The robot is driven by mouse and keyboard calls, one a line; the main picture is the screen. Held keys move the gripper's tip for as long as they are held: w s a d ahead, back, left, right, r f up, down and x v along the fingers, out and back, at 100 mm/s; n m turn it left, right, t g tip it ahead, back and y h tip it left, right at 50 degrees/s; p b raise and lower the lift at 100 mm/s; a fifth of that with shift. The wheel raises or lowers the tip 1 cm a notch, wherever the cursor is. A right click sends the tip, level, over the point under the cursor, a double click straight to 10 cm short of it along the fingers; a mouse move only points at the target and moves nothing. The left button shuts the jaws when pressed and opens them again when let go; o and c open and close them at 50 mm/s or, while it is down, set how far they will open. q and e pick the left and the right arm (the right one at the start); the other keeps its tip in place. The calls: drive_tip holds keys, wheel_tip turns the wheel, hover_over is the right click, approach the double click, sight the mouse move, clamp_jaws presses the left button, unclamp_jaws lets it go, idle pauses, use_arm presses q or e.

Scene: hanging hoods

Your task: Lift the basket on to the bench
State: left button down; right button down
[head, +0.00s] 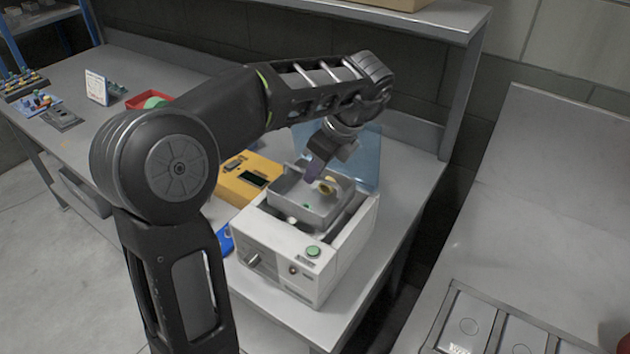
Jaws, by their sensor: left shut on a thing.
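The basket (310,211) is a grey, open-topped tray sitting at the open top of a white machine (278,250) on the bench (402,168). A small yellow part (328,187) and a small green one show in it. My left arm reaches across from the left, and its gripper (314,172) points down at the basket's back edge. It is shut on the basket there; the exact contact is partly hidden by the fingers and wrist. The basket looks roughly level. Its lower part is hidden by the machine's walls. My right gripper is not in view.
A clear bluish lid (362,160) stands up behind the machine. A yellow device (247,180) and a blue item (225,240) lie to its left. A red bin (147,99) is farther back. A grey sink-like unit stands at far right.

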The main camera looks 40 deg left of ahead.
use_arm(q)
wheel_tip(320, 180, up, 3)
drive_tip(key=shift+f+p, duration=0.2)
drive_tip(key=shift+p, duration=0.7)
drive_tip(key=shift+s, duration=0.2)
drive_tip(key=s, duration=1.9)
drive_tip(key=shift+d, duration=0.2)
drive_tip(key=shift+w+f, duration=0.1)
drive_tip(key=shift+w, duration=0.05)
